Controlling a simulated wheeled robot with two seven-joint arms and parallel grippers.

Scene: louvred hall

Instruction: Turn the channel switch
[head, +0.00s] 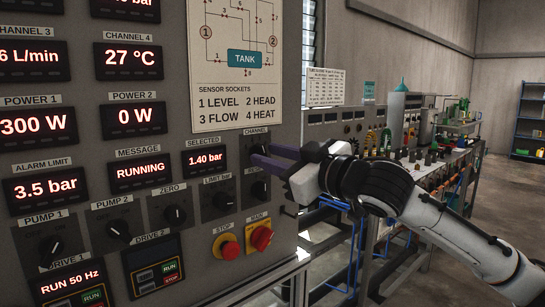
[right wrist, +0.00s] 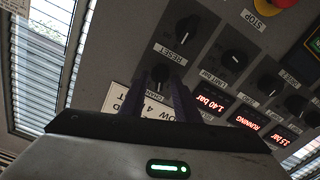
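The channel switch (head: 258,148) is a dark round knob under a CHANNEL label at the panel's right edge. In the head view it is partly hidden by my fingers. In the right wrist view the knob (right wrist: 160,73) shows upside down, between and just beyond the fingertips. My right gripper (head: 268,154) comes in from the right, its purple fingers apart and pointing at the panel. The fingers (right wrist: 161,88) flank the knob in the wrist view; I cannot tell whether they touch it. The SELECTED display (head: 205,159) reads 1.40 bar. My left gripper is out of view.
The RESET knob (right wrist: 186,28) sits directly below the channel switch on the panel. The LIMIT knob (head: 224,200) is to its left. Red STOP (head: 226,246) and MAIN (head: 260,238) controls are lower. A cluttered bench (head: 440,160) stands behind my right arm.

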